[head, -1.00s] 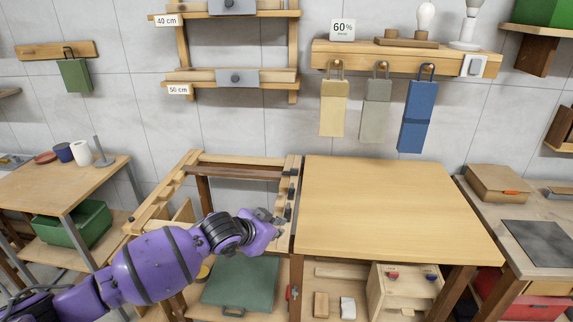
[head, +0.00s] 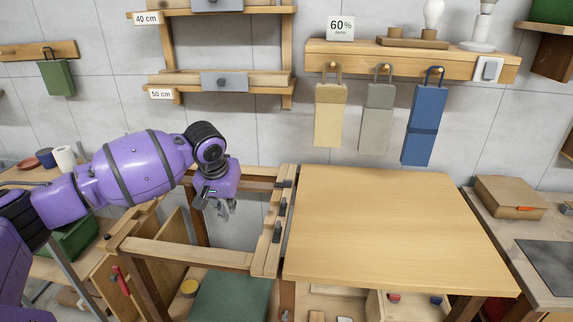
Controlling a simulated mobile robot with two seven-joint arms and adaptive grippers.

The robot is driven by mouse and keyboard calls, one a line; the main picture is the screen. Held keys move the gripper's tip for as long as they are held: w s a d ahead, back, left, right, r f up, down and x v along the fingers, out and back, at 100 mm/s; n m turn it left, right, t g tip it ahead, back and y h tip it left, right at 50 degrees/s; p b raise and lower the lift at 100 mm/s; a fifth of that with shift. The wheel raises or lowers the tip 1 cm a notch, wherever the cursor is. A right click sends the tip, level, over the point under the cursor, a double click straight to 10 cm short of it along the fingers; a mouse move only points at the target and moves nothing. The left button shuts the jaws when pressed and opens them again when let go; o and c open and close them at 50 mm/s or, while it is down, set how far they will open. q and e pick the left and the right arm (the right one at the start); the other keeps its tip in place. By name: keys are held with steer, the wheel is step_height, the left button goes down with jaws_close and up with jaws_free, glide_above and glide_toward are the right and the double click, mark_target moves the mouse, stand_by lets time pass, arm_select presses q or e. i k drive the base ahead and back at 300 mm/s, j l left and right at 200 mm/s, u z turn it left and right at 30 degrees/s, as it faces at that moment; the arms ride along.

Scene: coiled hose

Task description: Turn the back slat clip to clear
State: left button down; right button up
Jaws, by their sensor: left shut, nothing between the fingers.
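A wooden frame (head: 190,255) with an open middle stands left of the bare table top. Several small dark clips sit in a row along its right rail. The back clip (head: 288,183) is the farthest one, by the rail's far end, with a middle clip (head: 282,207) and a front clip (head: 276,232) nearer me. My left gripper (head: 223,209) points down over the frame's opening, left of the back clip and apart from it. Its fingers are shut and empty. My purple wrist hides part of the frame's back rail. My right gripper is out of view.
The light wood table top (head: 385,225) is clear. A green box (head: 230,298) lies low beneath the frame. A wall rack (head: 325,50) with a tan bag (head: 331,115), a grey bag (head: 377,118) and a blue bag (head: 424,125) hangs behind the table.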

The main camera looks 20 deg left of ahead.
mark_target(286, 184)
steer(key=i, duration=1.2)
